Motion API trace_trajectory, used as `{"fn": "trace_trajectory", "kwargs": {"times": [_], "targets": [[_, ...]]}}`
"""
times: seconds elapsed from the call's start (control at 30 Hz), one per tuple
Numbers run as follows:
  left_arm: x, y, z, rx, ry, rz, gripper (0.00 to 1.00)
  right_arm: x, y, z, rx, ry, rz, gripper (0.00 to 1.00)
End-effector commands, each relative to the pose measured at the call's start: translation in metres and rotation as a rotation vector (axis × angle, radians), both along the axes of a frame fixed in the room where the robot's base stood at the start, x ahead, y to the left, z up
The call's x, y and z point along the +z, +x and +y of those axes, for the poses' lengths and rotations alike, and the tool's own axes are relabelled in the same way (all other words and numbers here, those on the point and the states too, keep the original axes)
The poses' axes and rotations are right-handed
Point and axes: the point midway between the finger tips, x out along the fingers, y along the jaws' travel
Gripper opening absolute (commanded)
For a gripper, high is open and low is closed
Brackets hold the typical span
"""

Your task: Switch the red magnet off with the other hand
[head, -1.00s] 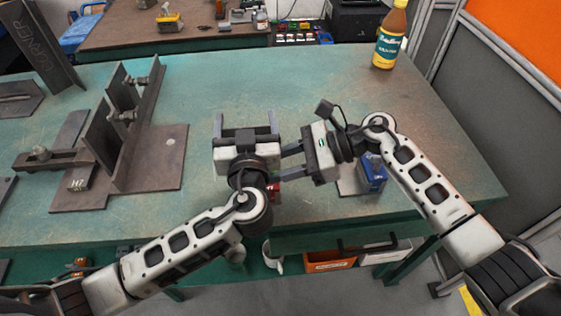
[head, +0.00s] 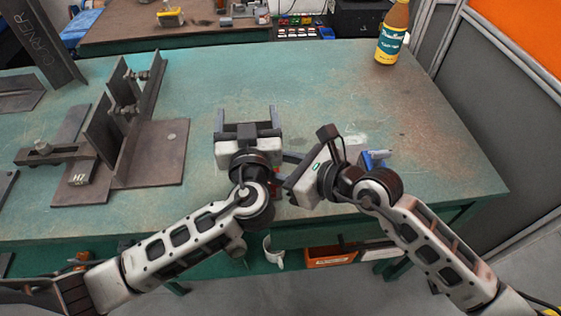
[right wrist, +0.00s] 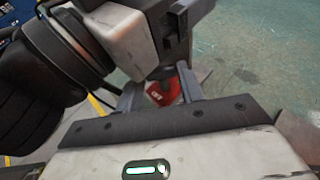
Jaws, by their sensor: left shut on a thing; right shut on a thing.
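The red magnet (right wrist: 163,91) shows in the right wrist view as a small red body low under my left gripper, between the right fingertips. In the head view only a bit of red (head: 277,186) shows beside the left wrist. My right gripper (head: 288,172) comes in from the right with its fingers (right wrist: 160,92) on either side of the red magnet and is shut on it. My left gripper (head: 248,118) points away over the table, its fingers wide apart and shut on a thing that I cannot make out. The magnet's switch cannot be told apart.
A steel fixture (head: 150,150) with upright plates stands on the green table (head: 330,85) at the left. A blue object (head: 376,160) lies behind my right wrist. The table's middle back is clear.

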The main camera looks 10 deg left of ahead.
Motion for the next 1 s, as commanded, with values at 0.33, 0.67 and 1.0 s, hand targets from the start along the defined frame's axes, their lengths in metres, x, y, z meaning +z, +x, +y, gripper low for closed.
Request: {"fn": "trace_trajectory", "kwargs": {"times": [0.33, 0.67, 1.0], "targets": [[0.0021, 0.0009, 0.0010, 0.003, -0.001, -0.005, 0.36, -0.0024, -0.0029, 0.0002, -0.064, -0.003, 0.007, 0.15], [0.0020, 0.0009, 0.0012, 0.003, -0.001, -0.005, 0.36, -0.0026, -0.0027, 0.0000, -0.065, -0.004, 0.008, 0.15], [0.0021, 0.0008, 0.0012, 0.003, -0.001, -0.005, 0.36, -0.0007, -0.0024, -0.0006, -0.066, -0.001, 0.004, 0.47]]}}
